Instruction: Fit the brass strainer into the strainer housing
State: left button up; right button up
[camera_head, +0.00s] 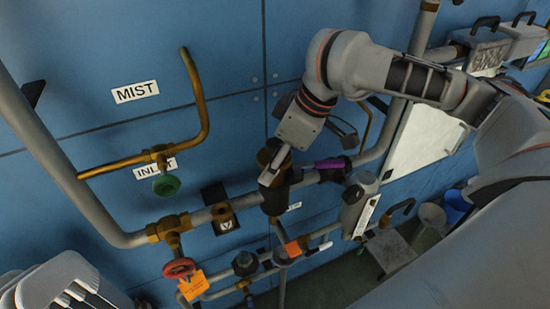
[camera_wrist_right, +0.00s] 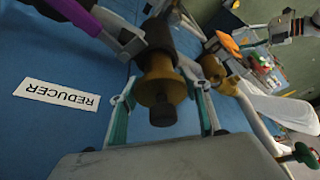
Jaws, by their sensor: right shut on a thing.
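My right gripper (camera_head: 273,166) reaches down from the upper right to the dark strainer housing (camera_head: 276,198) on the grey pipe. In the right wrist view, my right gripper (camera_wrist_right: 162,98) has one finger on each side of the brass strainer (camera_wrist_right: 160,82), a flanged brass piece with a black end, and is shut on it. The strainer lines up with the dark housing (camera_wrist_right: 156,38) beyond it and appears to meet it. I cannot tell how deep it sits. My left gripper does not show; only a grey part is at the lower left.
A purple lever (camera_head: 330,163) sits right beside the housing. A red handwheel (camera_head: 179,268), an orange tag (camera_head: 192,285) and a green knob (camera_head: 166,185) are to the left. Blue wall panels stand behind. A REDUCER label (camera_wrist_right: 56,94) shows in the wrist view.

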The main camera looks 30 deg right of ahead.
jog(key=shift+f, duration=1.2)
jog(key=o, duration=1.4)
jog(key=shift+f, duration=0.1)
jog(key=v, duration=1.2)
